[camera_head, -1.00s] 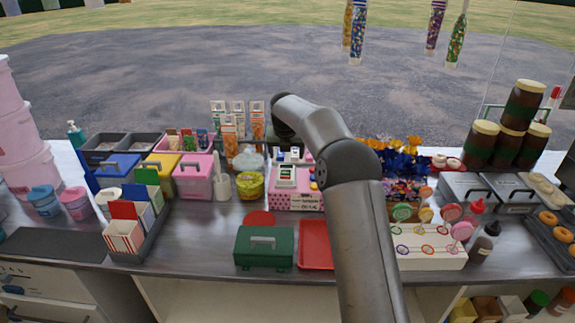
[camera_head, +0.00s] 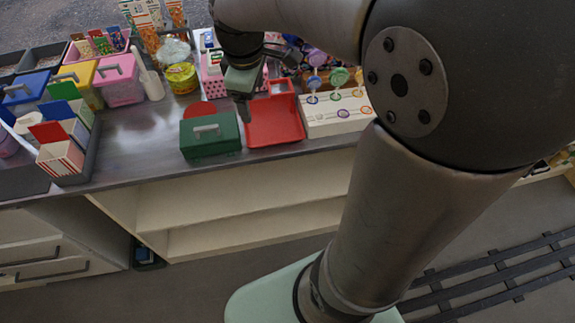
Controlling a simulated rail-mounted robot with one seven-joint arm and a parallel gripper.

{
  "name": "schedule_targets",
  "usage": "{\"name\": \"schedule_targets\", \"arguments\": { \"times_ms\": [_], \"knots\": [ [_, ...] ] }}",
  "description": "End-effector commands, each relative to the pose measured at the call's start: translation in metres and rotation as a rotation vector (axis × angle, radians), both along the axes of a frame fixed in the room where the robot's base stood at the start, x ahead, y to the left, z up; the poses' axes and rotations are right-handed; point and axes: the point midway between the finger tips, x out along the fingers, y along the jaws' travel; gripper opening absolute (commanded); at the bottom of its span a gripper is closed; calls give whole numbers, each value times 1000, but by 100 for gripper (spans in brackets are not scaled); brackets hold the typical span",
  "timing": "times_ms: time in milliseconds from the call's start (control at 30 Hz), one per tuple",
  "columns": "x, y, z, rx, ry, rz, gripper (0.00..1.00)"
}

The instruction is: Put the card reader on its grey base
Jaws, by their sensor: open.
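A small white device with a greenish screen (camera_head: 216,60), perhaps the card reader, shows partly on the pink dotted box (camera_head: 212,86) at the back of the counter. My gripper covers part of it and of the box. I cannot make out a grey base for certain. My gripper (camera_head: 244,110) is open and points down, just in front of the box, by the left back corner of the red tray (camera_head: 273,124). I see nothing held in it. Its two fingers overlap in this view.
A green case (camera_head: 209,144) stands left of the tray. A white lollipop stand (camera_head: 340,122) is close on its right. A yellow tub (camera_head: 181,80) and pink box (camera_head: 120,90) stand left of the dotted box. My arm hides the right side of the counter.

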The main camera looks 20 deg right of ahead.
Motion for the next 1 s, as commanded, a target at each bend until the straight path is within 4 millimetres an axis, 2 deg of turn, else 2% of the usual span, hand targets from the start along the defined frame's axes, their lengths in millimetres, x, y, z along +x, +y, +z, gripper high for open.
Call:
{"name": "schedule_targets", "arguments": {
  "times_ms": [33,100,200,300,467,1000],
  "knots": [
    [-39,-2,-8,36,6,-173,76],
    [-82,-4,-21,84,15,-407,76],
    [-129,-5,-40,133,32,-667,76],
    [-157,-4,-53,162,45,-833,76],
    [-172,-4,-60,175,54,-922,76],
    [-171,-4,-60,173,54,-921,76]
  ]
}}
